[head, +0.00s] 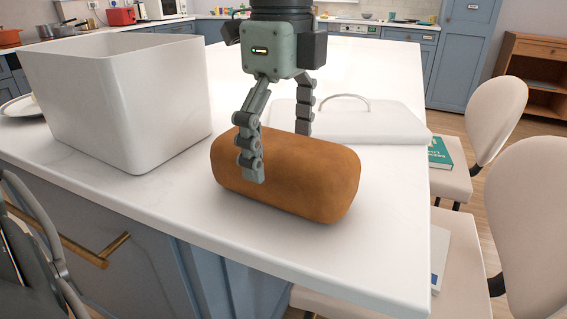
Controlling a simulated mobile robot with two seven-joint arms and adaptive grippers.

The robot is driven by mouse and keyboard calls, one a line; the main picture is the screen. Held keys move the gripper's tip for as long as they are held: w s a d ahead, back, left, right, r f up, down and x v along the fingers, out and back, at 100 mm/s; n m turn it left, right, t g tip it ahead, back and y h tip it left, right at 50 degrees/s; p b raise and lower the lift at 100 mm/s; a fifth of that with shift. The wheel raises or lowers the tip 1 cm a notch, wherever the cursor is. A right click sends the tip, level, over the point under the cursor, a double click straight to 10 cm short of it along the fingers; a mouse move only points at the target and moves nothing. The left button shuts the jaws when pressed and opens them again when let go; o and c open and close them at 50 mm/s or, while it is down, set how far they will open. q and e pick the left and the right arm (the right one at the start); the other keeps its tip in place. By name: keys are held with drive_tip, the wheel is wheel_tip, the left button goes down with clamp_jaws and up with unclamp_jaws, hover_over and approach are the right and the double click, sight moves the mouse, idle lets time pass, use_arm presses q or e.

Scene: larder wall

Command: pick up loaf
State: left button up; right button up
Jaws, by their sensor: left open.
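The loaf (312,180) is a brown, rounded block lying on its long side on the white countertop, near its front edge. My left gripper (278,154) points down over the loaf's left half, with its fingers open. One finger hangs in front of the loaf's near side. The other finger is at the far side, its tip hidden behind the loaf. I cannot tell whether either finger touches the loaf.
A white open-topped bin (120,105) stands left of the loaf. A white lid (375,124) with a metal handle lies behind the loaf. A plate (18,108) is at the far left. Pale chairs (500,110) stand to the right. The countertop (395,215) right of the loaf is clear.

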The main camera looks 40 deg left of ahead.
use_arm(q)
wheel_tip(320, 180, down, 2)
drive_tip(key=shift+f, duration=0.15)
drive_tip(key=c, duration=1.4)
drive_tip(key=shift+w, duration=0.1)
drive_tip(key=shift+c, duration=0.5)
